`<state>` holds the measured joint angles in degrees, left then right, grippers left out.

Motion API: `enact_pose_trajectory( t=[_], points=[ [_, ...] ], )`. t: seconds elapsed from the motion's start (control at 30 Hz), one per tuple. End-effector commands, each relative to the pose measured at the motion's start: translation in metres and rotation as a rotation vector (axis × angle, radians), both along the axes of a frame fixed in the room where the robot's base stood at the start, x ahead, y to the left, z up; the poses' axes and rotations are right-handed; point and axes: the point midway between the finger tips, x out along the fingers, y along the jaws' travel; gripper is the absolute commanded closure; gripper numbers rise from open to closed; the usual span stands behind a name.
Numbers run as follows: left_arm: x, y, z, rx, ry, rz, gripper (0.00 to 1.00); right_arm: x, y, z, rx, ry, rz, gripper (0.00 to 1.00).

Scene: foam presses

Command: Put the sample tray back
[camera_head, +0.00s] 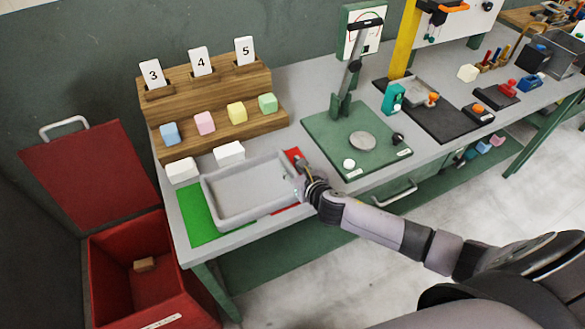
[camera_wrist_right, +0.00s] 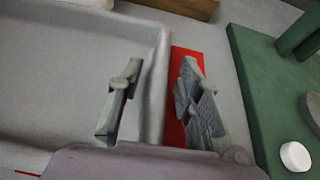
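The sample tray (camera_head: 250,190) is a grey, shallow, empty rectangular tray on the near-left of the bench. It lies partly over a green patch (camera_head: 198,214) at its left and a red patch (camera_head: 293,155) at its right. My right gripper (camera_head: 304,179) is at the tray's right end. In the right wrist view, the open fingers (camera_wrist_right: 158,75) straddle the tray's right wall, one inside and one outside over the red patch. Gaps show between fingers and wall. My left gripper is not in view.
White blocks (camera_head: 229,152) stand close behind the tray. A wooden stepped rack (camera_head: 215,105) holds coloured cubes and number cards. A green press (camera_head: 345,140) stands to the right. A red open bin (camera_head: 140,265) is below left.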

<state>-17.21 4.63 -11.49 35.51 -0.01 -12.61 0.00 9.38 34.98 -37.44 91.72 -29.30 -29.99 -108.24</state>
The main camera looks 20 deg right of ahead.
Motion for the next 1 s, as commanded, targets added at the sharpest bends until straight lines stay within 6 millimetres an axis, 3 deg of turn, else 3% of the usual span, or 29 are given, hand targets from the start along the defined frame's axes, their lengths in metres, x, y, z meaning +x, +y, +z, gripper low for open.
enact_pose_trajectory(
  t=[0.2, 0.33, 0.47, 0.8, 1.0],
  points=[
    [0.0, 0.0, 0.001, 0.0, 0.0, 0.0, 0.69, 0.0, 0.0, 0.001, 0.0, 0.0, 0.0, 0.67],
    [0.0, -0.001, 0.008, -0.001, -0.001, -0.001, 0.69, 0.0, 0.0, 0.013, 0.001, -0.001, 0.0, 0.67],
    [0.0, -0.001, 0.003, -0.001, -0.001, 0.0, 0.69, -0.018, -0.001, 0.014, -0.002, 0.001, 0.002, 0.67],
    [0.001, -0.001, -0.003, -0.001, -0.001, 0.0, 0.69, -0.078, -0.004, 0.039, -0.002, 0.001, 0.002, 0.67],
    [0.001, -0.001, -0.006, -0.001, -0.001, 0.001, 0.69, -0.102, -0.005, 0.049, 0.0, 0.001, -0.001, 0.67]
  ],
)
